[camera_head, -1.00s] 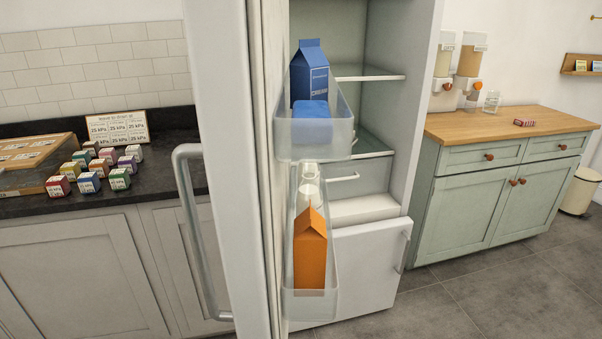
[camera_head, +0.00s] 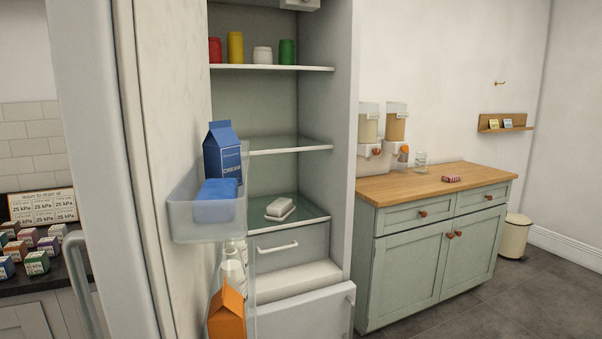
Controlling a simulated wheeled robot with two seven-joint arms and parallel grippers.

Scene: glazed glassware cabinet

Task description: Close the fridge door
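The fridge door (camera_head: 165,120) stands open at the left of the head view, seen nearly edge-on with its inner side facing right. Its grey bar handle (camera_head: 82,285) is on the outer side at the lower left. The door's upper bin (camera_head: 190,222) holds a blue cream carton (camera_head: 222,155) and a blue item. The lower bin holds an orange carton (camera_head: 227,312) and clear bottles. The fridge interior (camera_head: 272,105) is open to view, with several jars on the top shelf and a white dish (camera_head: 280,209) lower down. Neither gripper is in view.
A green cabinet (camera_head: 425,265) with a wooden top (camera_head: 400,184) stands right of the fridge. A closed lower drawer front (camera_head: 310,315) is under the fridge compartment. A dark counter with small boxes (camera_head: 36,262) is at left. Floor at lower right is clear.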

